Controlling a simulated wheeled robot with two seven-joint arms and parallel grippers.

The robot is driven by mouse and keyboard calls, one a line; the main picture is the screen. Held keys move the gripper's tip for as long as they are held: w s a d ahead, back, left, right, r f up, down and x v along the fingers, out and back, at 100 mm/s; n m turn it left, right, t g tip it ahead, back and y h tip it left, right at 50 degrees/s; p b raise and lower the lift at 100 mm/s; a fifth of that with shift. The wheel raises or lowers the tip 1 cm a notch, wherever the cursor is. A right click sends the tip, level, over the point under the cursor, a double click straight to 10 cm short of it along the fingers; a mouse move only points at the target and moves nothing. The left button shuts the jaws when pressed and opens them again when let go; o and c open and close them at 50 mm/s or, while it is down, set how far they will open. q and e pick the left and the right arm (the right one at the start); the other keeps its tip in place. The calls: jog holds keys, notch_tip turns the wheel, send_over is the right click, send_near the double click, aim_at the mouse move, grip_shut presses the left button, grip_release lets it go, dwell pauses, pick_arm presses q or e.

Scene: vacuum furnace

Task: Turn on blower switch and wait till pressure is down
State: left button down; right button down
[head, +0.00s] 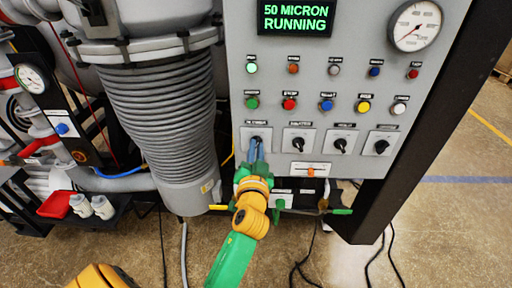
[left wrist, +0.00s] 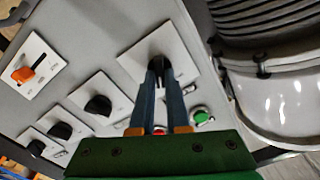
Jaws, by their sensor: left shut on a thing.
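The grey control panel (head: 318,110) has a row of black rotary switches on white plates. My left gripper (head: 257,150) is shut on the leftmost rotary switch (head: 256,138); its label is too small to read surely as the blower's. In the left wrist view the blue fingers of the gripper (left wrist: 159,72) close around the black knob (left wrist: 154,50). The display (head: 296,18) reads "50 MICRON RUNNING" in green. The round pressure gauge (head: 413,26) is at the upper right, its needle toward the lower left. My right gripper is out of view.
Three other rotary switches, including the second one (head: 298,143), stand to the right. An orange slider (head: 311,171) lies below them. Rows of coloured buttons (head: 290,103) sit above. A ribbed grey hose (head: 155,110) stands close to the panel's left. Cables lie on the floor.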

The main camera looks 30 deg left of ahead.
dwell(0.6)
pick_arm(q)
jog(key=c, duration=0.9)
grip_release()
